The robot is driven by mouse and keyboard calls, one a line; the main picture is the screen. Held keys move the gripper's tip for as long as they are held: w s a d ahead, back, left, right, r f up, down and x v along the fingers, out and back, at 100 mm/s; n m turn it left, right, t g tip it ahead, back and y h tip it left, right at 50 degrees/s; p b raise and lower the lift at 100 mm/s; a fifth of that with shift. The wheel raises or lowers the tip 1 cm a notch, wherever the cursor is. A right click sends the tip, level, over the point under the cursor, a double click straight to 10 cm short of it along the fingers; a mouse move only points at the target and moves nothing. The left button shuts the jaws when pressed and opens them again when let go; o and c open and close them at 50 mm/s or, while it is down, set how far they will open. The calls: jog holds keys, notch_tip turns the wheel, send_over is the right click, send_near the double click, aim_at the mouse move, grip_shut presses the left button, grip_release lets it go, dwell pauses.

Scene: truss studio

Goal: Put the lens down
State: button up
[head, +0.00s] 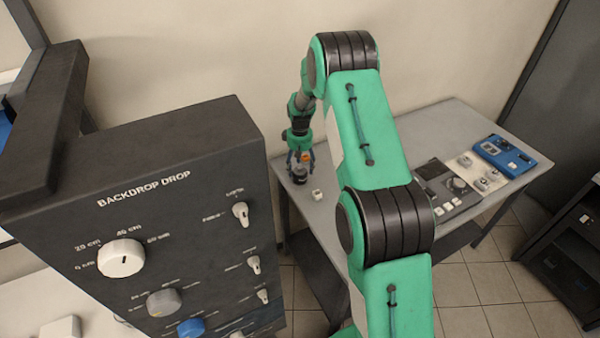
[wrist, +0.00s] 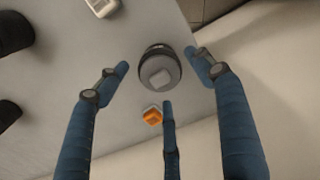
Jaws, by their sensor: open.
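The lens (wrist: 160,68) is a dark, round piece with a grey top and a pale square on it. It stands on the grey table in the wrist view, between the spread fingers of my gripper (wrist: 168,88). The fingers are blue and apart from it, so my gripper is open. In the head view the lens (head: 299,174) is small, near the table's far left corner, directly below my gripper (head: 300,158).
The grey table (head: 345,205) has a small white block (head: 317,195) near the lens. An orange-topped piece (wrist: 153,116) is close to the lens. A dark control panel (head: 447,190) and a blue device (head: 505,155) are at the right. A large backdrop panel (head: 190,200) fills the left foreground.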

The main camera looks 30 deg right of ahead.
notch_tip(320, 180, up, 7)
jog(key=shift+r, duration=0.15)
dwell(0.9)
jog(key=shift+f, duration=5.7)
jog(key=shift+r, duration=0.15)
jog(key=shift+f, duration=0.55)
jog(key=shift+s+r, duration=0.1)
jog(key=shift+r, duration=1.7)
jog(key=shift+s+a, duration=0.15)
jog(key=shift+s, duration=0.3)
